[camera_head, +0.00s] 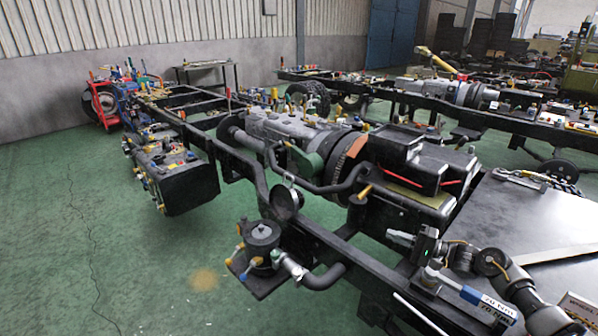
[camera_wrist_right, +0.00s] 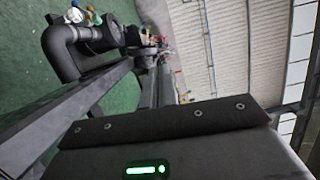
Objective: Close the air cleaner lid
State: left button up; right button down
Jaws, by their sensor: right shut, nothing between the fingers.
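The air cleaner appears to be the round black canister (camera_head: 262,237) at the lower middle of the head view, on a small plate beside the chassis rail. A dark round disc with a shiny rim (camera_head: 286,197) stands tilted just behind it; it may be the raised lid, but I cannot tell how it joins the canister. My right gripper (camera_head: 393,237) is shut and empty, over the rail to the right of the canister and well apart from it. In the right wrist view the gripper's dark front (camera_wrist_right: 170,122) fills the bottom. My left gripper is not in view.
A black elbow pipe (camera_head: 322,278) lies beside the canister and shows in the wrist view (camera_wrist_right: 62,52). The chassis rail (camera_head: 325,240) runs between it and my right arm. A blue-handled tool (camera_head: 471,294) lies near my arm.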

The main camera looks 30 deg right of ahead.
aim_at(285, 201)
jog(key=u, duration=0.05)
jog(key=i, duration=1.2)
